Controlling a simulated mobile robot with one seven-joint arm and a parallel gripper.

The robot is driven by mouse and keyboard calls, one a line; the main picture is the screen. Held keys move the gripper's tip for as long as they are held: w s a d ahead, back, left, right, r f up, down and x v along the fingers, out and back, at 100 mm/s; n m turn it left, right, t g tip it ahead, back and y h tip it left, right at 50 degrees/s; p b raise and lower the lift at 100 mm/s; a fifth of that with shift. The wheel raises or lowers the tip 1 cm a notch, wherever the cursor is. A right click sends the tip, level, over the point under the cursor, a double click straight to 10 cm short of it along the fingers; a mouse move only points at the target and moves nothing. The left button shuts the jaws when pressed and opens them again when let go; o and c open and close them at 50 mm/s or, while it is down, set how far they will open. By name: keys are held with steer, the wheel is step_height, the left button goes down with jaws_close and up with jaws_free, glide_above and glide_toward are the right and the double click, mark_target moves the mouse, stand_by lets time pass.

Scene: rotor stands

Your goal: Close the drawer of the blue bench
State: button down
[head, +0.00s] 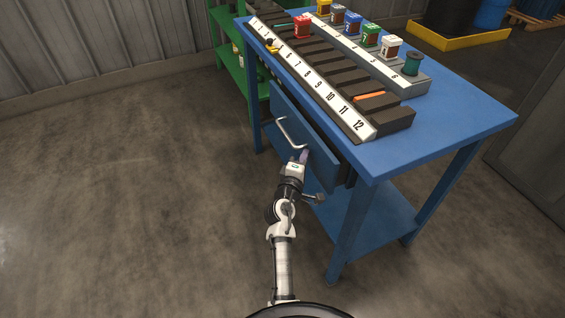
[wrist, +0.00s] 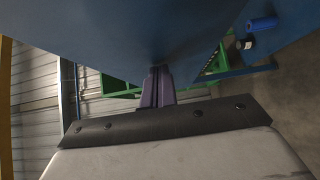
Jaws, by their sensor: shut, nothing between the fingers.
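The blue bench (head: 455,125) stands right of centre in the head view. Its drawer (head: 322,160) is under the top on the left-facing side, with a pale bar handle (head: 288,133). The drawer front appears to stand slightly out from the bench frame; the exact gap is hard to tell. My gripper (head: 304,156) is shut and empty at the drawer front, beside the near end of the handle. In the wrist view its purple fingers (wrist: 157,88) point at a blue surface (wrist: 150,30), seemingly the drawer front. I cannot tell whether they touch it.
A numbered rack (head: 330,90) and a second rack with several coloured pots (head: 371,35) stand on the bench top. A lower shelf (head: 385,215) lies beneath. Green shelving (head: 226,50) is behind. The floor (head: 130,190) to the left is clear.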

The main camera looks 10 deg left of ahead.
mark_target(315, 159)
steer(key=d, duration=0.1)
steer(key=w+d, duration=0.2)
steer(key=d, duration=0.1)
steer(key=shift+w+p, duration=0.25)
steer(key=shift+p, duration=0.15)
steer(key=shift+w+d+r, duration=0.1)
steer(key=shift+w+d, duration=0.05)
steer(key=shift+d, duration=0.2)
steer(key=shift+a, duration=0.1)
